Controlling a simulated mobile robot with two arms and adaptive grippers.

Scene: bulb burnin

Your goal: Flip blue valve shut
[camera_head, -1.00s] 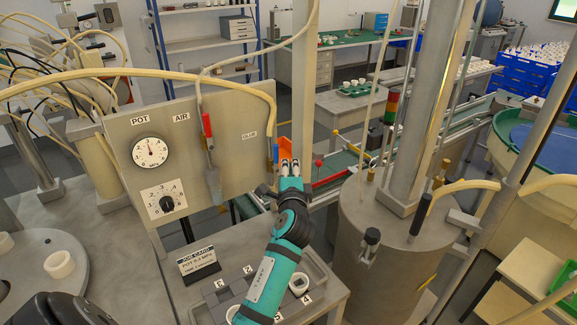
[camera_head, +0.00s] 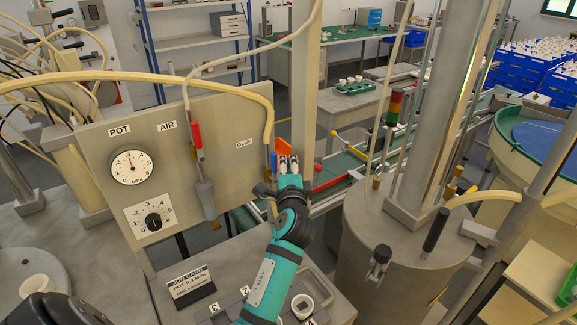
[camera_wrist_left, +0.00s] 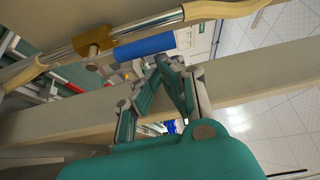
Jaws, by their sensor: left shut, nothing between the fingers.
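The blue valve handle (camera_head: 273,163) stands upright at the lower end of the hose, at the right edge of the panel beside the GLUE label. In the left wrist view the blue handle (camera_wrist_left: 145,45) lies along its metal pipe, above and left of the fingertips. My left gripper (camera_head: 288,163) is just right of the handle in the head view, its fingers shut and empty. The fingers also show in the left wrist view (camera_wrist_left: 168,68), apart from the handle as far as I can see. My right gripper is out of view.
The panel (camera_head: 225,115) carries a gauge (camera_head: 132,165), a dial (camera_head: 153,221) and a red AIR valve handle (camera_head: 196,135). A post (camera_head: 304,90) rises right behind my left gripper. A metal tank (camera_head: 400,250) stands to the right.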

